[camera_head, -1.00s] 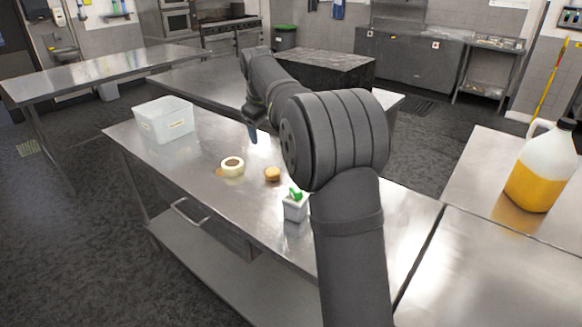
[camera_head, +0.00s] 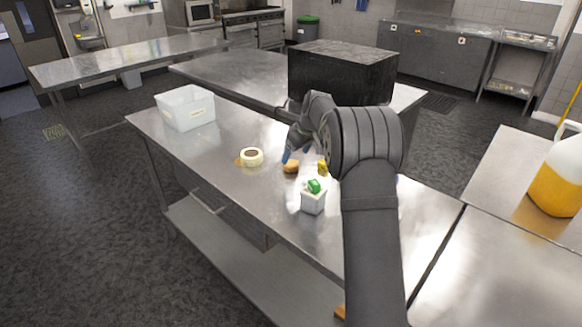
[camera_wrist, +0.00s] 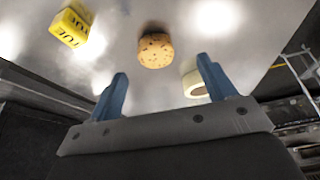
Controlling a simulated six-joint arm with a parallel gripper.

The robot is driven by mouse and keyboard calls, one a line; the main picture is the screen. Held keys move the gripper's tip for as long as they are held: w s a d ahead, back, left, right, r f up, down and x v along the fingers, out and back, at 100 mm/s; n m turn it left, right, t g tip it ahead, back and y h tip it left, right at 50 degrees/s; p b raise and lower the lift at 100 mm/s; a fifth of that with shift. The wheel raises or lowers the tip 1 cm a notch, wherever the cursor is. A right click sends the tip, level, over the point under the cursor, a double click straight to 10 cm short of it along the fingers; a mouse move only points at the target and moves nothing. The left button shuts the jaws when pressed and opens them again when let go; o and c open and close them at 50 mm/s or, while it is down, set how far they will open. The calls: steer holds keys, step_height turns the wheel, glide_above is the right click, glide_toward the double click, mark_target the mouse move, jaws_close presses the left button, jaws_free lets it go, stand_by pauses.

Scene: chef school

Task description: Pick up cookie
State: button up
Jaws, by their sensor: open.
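The cookie (camera_head: 291,167) lies on the steel table, round and golden brown. In the wrist view the cookie (camera_wrist: 155,50) shows dark specks and sits beyond the fingertips, roughly between them in line. My gripper (camera_wrist: 162,80) is open with two blue fingers and nothing between them. In the head view my gripper (camera_head: 296,155) is close to the cookie, partly hidden by my arm. I cannot tell its exact height above the table.
A tape roll (camera_head: 251,157) lies left of the cookie. A white box with a green top (camera_head: 313,199) stands in front. A yellow block (camera_head: 322,168) is just right of the cookie. The table's left part (camera_head: 215,140) is mostly clear.

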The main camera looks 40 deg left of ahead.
mark_target(292, 163)
steer(key=shift+w+a+x, duration=0.1)
steer(key=shift+w+x, duration=0.05)
steer(key=shift+x, duration=1.45)
steer(key=shift+w+a+x, duration=0.1)
steer(key=shift+w+x, duration=0.1)
steer(key=shift+x, duration=1.35)
steer(key=shift+r, duration=0.15)
steer(key=c, duration=1.1)
